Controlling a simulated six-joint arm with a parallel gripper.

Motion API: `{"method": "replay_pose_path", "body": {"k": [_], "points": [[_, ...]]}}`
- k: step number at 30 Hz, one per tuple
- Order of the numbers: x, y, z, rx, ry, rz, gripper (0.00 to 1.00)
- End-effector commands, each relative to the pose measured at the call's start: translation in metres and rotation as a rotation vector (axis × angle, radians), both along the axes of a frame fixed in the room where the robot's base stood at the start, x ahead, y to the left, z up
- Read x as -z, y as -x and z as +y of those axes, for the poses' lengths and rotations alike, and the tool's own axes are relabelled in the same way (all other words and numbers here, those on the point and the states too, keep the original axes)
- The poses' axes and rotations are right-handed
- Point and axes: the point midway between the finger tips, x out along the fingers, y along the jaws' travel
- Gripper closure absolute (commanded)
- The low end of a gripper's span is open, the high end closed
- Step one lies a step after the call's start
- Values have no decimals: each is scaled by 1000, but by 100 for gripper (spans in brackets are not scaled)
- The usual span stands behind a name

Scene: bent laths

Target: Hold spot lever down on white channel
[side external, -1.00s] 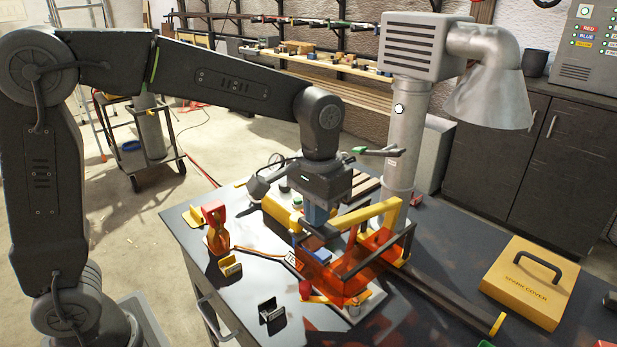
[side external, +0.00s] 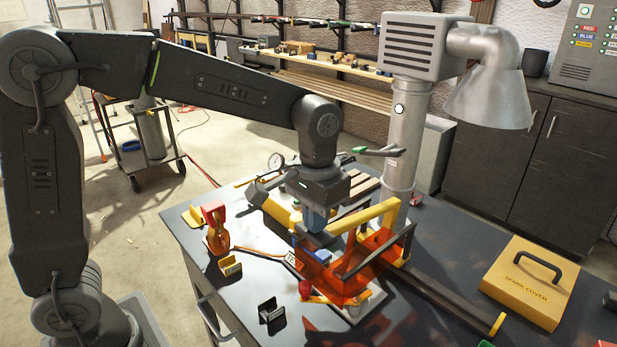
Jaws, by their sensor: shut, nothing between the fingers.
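My gripper (side external: 316,222) points down over the work fixture at the middle of the bench. It is shut with nothing held, and its fingertips are partly hidden behind the fixture. A yellow arm (side external: 378,215) slopes beside the gripper, above a see-through orange guard (side external: 345,276). A red knob (side external: 305,287) stands at the guard's front left. I cannot tell which of these parts is the spot lever, nor whether my gripper touches it. No white channel can be made out clearly; the guard and gripper cover much of the fixture.
A yellow spark cover (side external: 529,281) lies on the dark bench (side external: 440,230) at the right. A long dark bar (side external: 450,296) runs from the fixture toward it. A metal duct (side external: 398,150) rises behind. An orange-and-red clamp-like tool (side external: 216,230) and small holders stand at the left.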

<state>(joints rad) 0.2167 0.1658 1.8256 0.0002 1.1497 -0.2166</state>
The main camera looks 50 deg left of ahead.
Motion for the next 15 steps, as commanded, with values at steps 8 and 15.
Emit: {"method": "replay_pose_path", "body": {"k": [8, 15], "points": [[4, 2, 0, 0, -1, 2, 100], [7, 3, 0, 0, 0, 1, 100]]}}
